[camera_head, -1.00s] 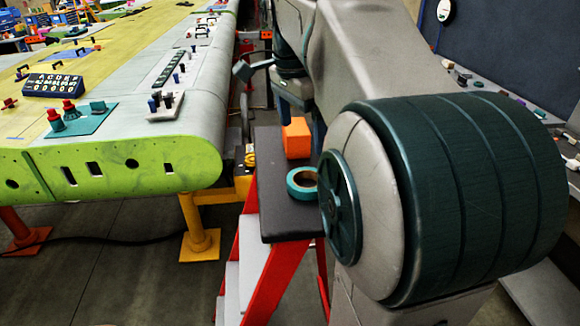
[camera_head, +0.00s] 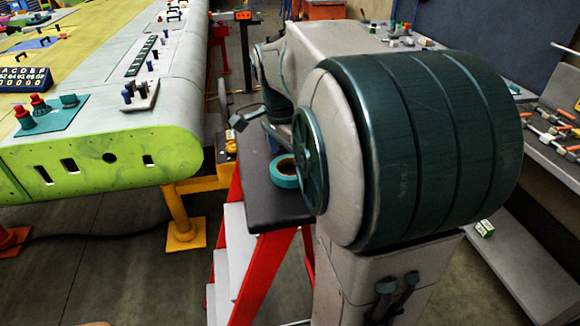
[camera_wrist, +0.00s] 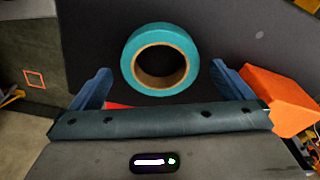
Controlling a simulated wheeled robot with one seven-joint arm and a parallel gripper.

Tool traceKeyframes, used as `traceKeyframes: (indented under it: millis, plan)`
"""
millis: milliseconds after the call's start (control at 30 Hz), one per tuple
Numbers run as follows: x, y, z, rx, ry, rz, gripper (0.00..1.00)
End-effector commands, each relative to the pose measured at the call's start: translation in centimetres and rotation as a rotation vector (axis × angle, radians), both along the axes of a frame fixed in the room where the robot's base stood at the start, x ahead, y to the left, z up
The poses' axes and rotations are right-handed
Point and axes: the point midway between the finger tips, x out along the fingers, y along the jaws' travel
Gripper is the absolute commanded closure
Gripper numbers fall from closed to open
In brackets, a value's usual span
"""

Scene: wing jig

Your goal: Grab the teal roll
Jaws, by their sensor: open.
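The teal roll (camera_head: 285,172) is a ring of tape with a tan core, lying flat on the dark top of a red step stand (camera_head: 262,203). My arm hides part of it in the head view. In the wrist view the teal roll (camera_wrist: 160,60) lies ahead, between the lines of the two blue fingers of my gripper (camera_wrist: 162,82). The fingers are spread apart, one on each side, with nothing held. In the head view the gripper is mostly hidden behind my arm, so I cannot tell its height above the roll there.
An orange block (camera_wrist: 278,100) sits close beside the right finger in the wrist view. The long wing panel (camera_head: 110,150) with its green end stands left of the stand. A workbench (camera_head: 545,115) with tools is at the right. Bare floor lies in front.

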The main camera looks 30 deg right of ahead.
Motion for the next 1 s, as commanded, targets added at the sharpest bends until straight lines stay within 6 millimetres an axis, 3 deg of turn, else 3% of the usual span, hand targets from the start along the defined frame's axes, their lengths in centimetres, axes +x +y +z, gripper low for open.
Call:
traceKeyframes:
  millis: [133, 400, 600, 1000]
  plan:
    - [0.0, -0.2, -1.6, 0.001, 0.002, 0.0, 0.0]
    - [0.0, -0.2, -2.0, -0.001, 0.0, 0.001, 0.0]
    - [0.0, -0.2, -2.0, -0.001, 0.0, 0.0, 0.48]
    - [0.1, -0.2, -1.5, -0.002, -0.002, 0.0, 0.48]
